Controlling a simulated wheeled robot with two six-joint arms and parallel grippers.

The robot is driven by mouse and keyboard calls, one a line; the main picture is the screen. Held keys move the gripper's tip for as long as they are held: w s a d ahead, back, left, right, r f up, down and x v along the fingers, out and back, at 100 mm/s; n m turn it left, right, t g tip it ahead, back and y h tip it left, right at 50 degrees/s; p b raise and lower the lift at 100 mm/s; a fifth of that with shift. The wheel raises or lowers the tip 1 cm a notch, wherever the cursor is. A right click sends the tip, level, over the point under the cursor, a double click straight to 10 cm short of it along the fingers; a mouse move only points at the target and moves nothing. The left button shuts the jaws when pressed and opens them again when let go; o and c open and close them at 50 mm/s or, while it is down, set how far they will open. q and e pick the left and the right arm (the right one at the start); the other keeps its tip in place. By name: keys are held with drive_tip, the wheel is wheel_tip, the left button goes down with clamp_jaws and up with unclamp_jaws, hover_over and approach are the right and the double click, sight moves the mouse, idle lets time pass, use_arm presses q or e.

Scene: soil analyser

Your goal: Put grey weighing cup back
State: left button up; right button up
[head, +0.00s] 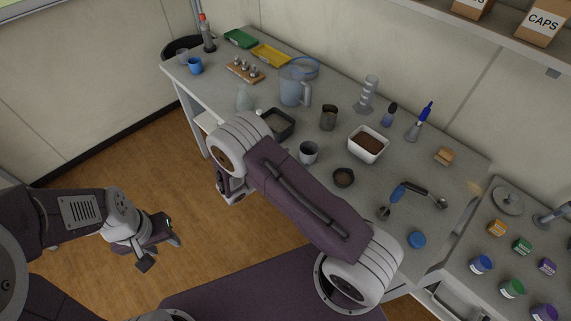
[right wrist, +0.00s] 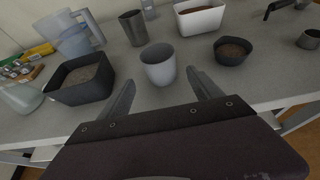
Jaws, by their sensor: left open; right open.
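A light grey cup (head: 308,152) stands upright on the table near its front edge, beside my right forearm. In the right wrist view the grey cup (right wrist: 158,66) stands just beyond and between the fingers of my right gripper (right wrist: 160,77), which is open and empty. In the head view my right arm hides those fingers. A darker grey beaker (head: 328,117) stands behind the cup; it also shows in the right wrist view (right wrist: 132,28). My left gripper (head: 160,251) is open and empty over the floor, away from the table.
A dark square tray (head: 290,127) of grey material is left of the cup. A dark round bowl (head: 343,177) and a white tub of soil (head: 367,146) are to its right. A jug (head: 291,88) stands further back. Small coloured jars (head: 481,265) sit at right.

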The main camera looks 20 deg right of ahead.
drive_tip(key=s+a+r+m+g+y, duration=0.2)
drive_tip(key=s+m+y, duration=0.4)
drive_tip(key=m, duration=0.5)
drive_tip(key=s+a+r+m+g+y, duration=0.2)
drive_tip(key=s+r+m+y, duration=0.3)
drive_tip(key=s+m, duration=0.5)
drive_tip(key=shift+s+a+m+y, duration=0.2)
drive_tip(key=shift+a+m+y, duration=0.2)
drive_tip(key=shift+m+y, duration=0.5)
